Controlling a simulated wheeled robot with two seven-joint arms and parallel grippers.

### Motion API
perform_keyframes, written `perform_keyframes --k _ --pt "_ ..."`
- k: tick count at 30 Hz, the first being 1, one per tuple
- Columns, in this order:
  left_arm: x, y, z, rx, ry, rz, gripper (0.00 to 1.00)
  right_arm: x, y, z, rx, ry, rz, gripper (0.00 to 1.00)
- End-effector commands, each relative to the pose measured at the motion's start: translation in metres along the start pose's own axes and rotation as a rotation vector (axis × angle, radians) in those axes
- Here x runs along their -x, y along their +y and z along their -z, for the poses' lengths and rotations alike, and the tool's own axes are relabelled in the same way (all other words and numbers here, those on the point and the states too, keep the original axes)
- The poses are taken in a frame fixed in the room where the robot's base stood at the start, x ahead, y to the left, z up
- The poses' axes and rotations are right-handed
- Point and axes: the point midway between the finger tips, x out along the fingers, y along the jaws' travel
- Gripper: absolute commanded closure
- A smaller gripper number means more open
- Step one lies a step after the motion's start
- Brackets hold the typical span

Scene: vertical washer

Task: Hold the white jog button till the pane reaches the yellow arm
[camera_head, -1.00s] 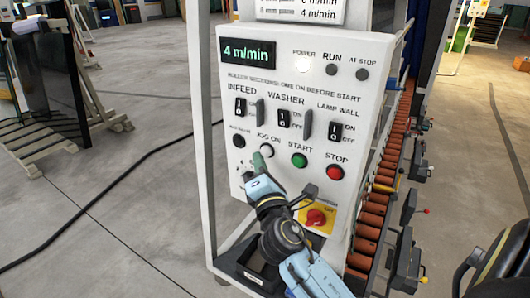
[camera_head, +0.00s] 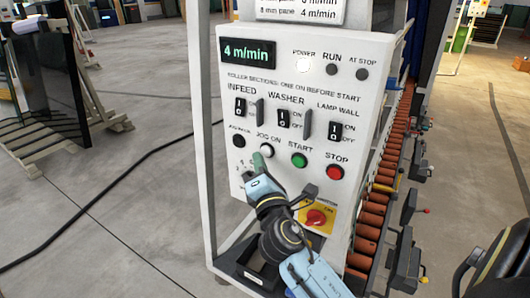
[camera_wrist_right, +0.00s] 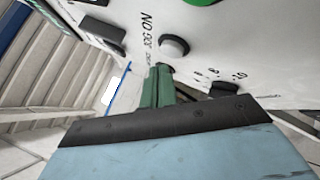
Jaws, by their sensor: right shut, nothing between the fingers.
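The white jog button (camera_head: 267,150) sits on the white control panel (camera_head: 240,185), under the JOG ON label; it also shows in the right wrist view (camera_wrist_right: 173,47). My right gripper (camera_head: 259,161) is shut and empty, its green fingertips just below and left of the button. In the right wrist view the fingertips (camera_wrist_right: 160,72) end beside the button, not over its face; whether they touch the panel I cannot tell. A yellow arm (camera_head: 384,187) crosses the orange rollers right of the panel. No pane shows on the visible rollers. My left gripper is out of view.
A black button, a green START button (camera_head: 299,160) and a red STOP button (camera_head: 335,172) are close by. Dark glass (camera_head: 55,80) leans on a rack at left. A black cable crosses the floor.

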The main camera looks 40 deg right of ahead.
Motion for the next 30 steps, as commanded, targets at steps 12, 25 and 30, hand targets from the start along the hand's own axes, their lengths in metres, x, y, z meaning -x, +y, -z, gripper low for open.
perform_keyframes --k 12,25,30 --pt "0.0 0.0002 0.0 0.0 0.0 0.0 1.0 0.0 0.0 0.0 0.0 0.0 0.0 1.0" --pt "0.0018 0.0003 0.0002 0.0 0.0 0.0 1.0 -0.0056 -0.0037 -0.0042 0.0 0.0 0.0 1.0" --pt "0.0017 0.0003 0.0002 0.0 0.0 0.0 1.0 -0.006 -0.0044 -0.0044 0.0 0.0 0.0 1.0"
